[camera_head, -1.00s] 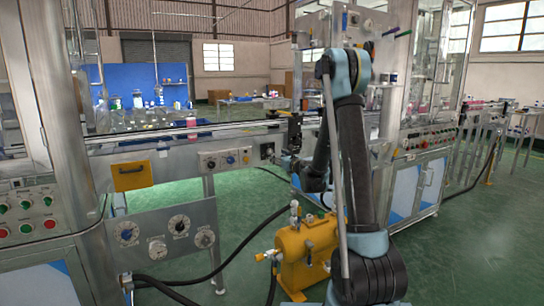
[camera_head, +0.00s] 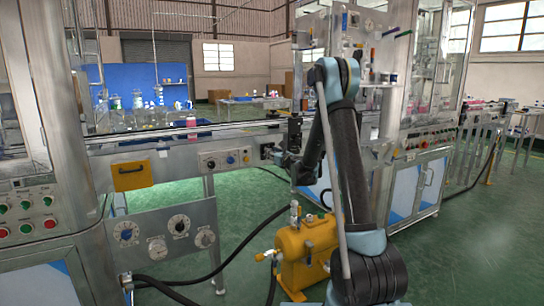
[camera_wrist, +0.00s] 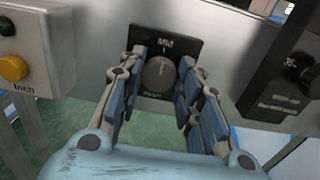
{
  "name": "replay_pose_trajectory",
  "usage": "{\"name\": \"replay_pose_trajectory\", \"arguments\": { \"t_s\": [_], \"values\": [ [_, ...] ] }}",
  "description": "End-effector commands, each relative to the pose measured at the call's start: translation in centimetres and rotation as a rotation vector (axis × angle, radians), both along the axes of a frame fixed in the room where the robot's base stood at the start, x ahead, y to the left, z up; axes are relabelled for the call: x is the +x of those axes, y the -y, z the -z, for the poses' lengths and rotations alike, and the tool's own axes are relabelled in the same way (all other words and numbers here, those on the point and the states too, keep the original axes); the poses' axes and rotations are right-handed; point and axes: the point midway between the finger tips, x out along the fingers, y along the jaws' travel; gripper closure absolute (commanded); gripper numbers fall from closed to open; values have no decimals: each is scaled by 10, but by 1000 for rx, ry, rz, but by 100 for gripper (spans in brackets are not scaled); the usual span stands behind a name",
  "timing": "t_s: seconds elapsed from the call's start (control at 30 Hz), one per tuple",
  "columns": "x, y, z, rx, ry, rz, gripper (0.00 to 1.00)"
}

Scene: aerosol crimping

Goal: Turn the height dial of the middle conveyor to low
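The height dial (camera_wrist: 159,74) is a round grey knob on a black plate with "Mid" printed above it, in the wrist view. A light mark on the knob seems to point up toward "Mid"; the small print below is unreadable. My gripper (camera_wrist: 163,70) is open, with one finger on each side of the knob. I cannot tell whether the fingers touch it. In the head view, the dark dial plate (camera_head: 267,151) sits at the right end of the conveyor's side panel (camera_head: 224,147), and my gripper (camera_head: 282,160) is right beside it.
A grey box with yellow and green buttons (camera_wrist: 14,67) is at the left of the wrist view. A black switch box (camera_wrist: 283,75) is at the right. In the head view, a yellow tank (camera_head: 307,250) with hoses stands below my arm. A panel with several dials (camera_head: 165,236) is lower left.

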Motion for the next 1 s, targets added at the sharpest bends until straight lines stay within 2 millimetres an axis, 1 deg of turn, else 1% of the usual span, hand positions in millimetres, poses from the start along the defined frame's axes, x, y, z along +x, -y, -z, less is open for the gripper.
{"name": "replay_pose_trajectory", "arguments": {
  "t_s": [0.03, 0.07, 0.37, 0.53, 0.77, 1.0],
  "values": [
    [0, 0, 0, 0, 0, 0, 88],
    [0, 0, 0, 0, 0, 0, 93],
    [0, 0, 0, -13, 8, 1, 93],
    [0, 0, 0, -61, 38, 1, 93],
    [0, 0, 0, -200, 122, 1, 93],
    [-1, -1, 0, -392, 240, -1, 93]
  ]
}}
